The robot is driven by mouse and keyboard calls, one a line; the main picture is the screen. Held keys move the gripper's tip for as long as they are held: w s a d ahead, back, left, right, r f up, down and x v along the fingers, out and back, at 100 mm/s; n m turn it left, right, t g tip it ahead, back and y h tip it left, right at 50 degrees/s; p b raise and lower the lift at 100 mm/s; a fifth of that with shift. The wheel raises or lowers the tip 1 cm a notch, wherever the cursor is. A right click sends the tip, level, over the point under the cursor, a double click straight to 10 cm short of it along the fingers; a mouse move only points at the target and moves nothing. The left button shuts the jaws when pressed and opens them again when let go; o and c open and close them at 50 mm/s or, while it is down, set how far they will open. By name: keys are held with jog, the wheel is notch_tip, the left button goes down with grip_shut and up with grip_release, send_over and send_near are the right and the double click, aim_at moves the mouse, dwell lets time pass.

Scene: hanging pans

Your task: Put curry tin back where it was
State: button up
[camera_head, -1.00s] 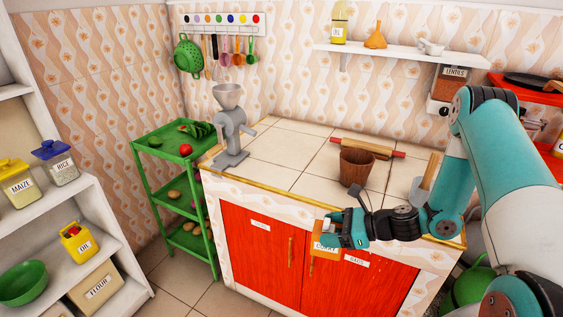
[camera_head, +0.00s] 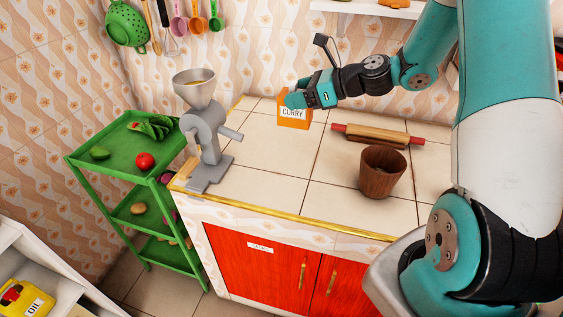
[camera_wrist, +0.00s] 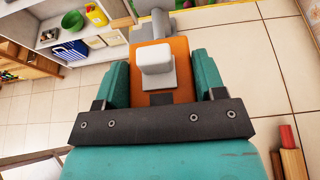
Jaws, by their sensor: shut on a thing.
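The curry tin (camera_head: 294,112) is orange with a white label reading CURRY. In the head view it is upright at the back of the tiled counter (camera_head: 263,160); I cannot tell whether it touches the tiles. My gripper (camera_head: 292,101) is shut on the tin from the right. In the wrist view the tin's orange body and white cap (camera_wrist: 154,58) sit between the two teal fingers (camera_wrist: 160,85). Part of the tin is hidden by the fingers.
A grey grinder (camera_head: 207,135) stands left of the tin. A rolling pin (camera_head: 378,136) and a wooden pot (camera_head: 383,172) are to the right. A green cart (camera_head: 118,160) stands beyond the counter's left edge. The middle tiles are clear.

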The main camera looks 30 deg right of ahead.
notch_tip(320, 180, down, 20)
jog(key=p, duration=0.2)
jog(key=shift+w+a+r+p, duration=0.1)
jog(key=shift+w+r+p, duration=0.1)
jog(key=shift+p, duration=0.1)
jog(key=shift+s+f, duration=0.1)
jog(key=shift+f, duration=0.05)
jog(key=o, duration=1)
